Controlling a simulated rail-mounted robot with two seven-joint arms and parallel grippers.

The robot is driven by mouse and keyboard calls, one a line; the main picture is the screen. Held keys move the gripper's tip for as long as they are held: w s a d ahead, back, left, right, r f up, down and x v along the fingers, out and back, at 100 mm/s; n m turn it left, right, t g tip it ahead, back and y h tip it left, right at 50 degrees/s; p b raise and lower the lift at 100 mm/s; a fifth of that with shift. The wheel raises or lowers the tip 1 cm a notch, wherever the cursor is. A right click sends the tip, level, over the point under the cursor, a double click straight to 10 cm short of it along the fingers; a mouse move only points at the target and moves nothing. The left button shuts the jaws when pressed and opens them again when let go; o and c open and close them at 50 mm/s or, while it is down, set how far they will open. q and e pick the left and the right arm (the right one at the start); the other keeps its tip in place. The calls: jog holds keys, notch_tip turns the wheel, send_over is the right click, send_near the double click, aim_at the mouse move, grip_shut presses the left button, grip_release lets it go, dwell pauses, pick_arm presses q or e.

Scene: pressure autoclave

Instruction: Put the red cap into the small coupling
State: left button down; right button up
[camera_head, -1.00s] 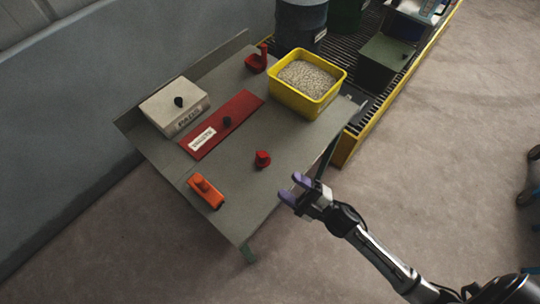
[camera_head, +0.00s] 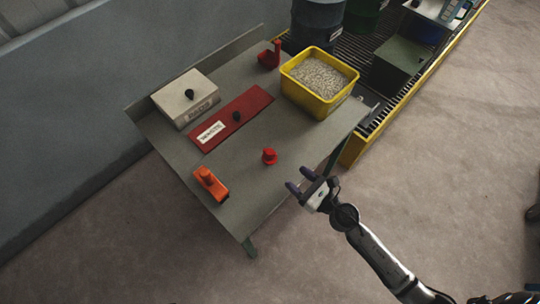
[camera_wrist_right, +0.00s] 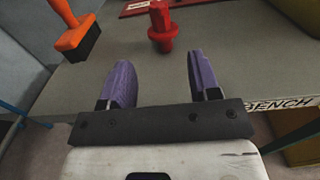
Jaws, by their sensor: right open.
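A small red cap (camera_head: 269,156) stands upright on the grey bench (camera_head: 250,185), near its front edge. In the right wrist view the cap (camera_wrist_right: 162,28) has a flange and a narrower top, and sits ahead of the fingers, between their lines. My right gripper (camera_head: 300,180) is open and empty, just off the front edge, apart from the cap. Its two purple fingers (camera_wrist_right: 160,82) show in the wrist view. A red fitting (camera_head: 270,55) with an upright post stands at the back of the bench; I cannot tell if it is the small coupling. My left gripper is out of view.
An orange-handled brush (camera_head: 211,184) lies left of the cap. A roller conveyor (camera_head: 380,105) runs behind right. Bench around the cap is clear.

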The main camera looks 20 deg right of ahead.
aim_at(273, 156)
jog(key=p+x, duration=0.1)
jog(key=x, duration=0.4)
jog(key=shift+w+a+r, duration=0.1)
jog(key=shift+w, duration=0.25)
jog(key=shift+w+a, duration=0.3)
jog(key=shift+w, duration=0.25)
jog(key=x, duration=0.4)
jog(key=shift+w+r+p, duration=0.2)
jog(key=shift+w+p, duration=0.1)
jog(key=shift+w, duration=0.1)
jog(key=shift+w+a, duration=0.15)
jog(key=shift+a, duration=0.05)
grip_shut()
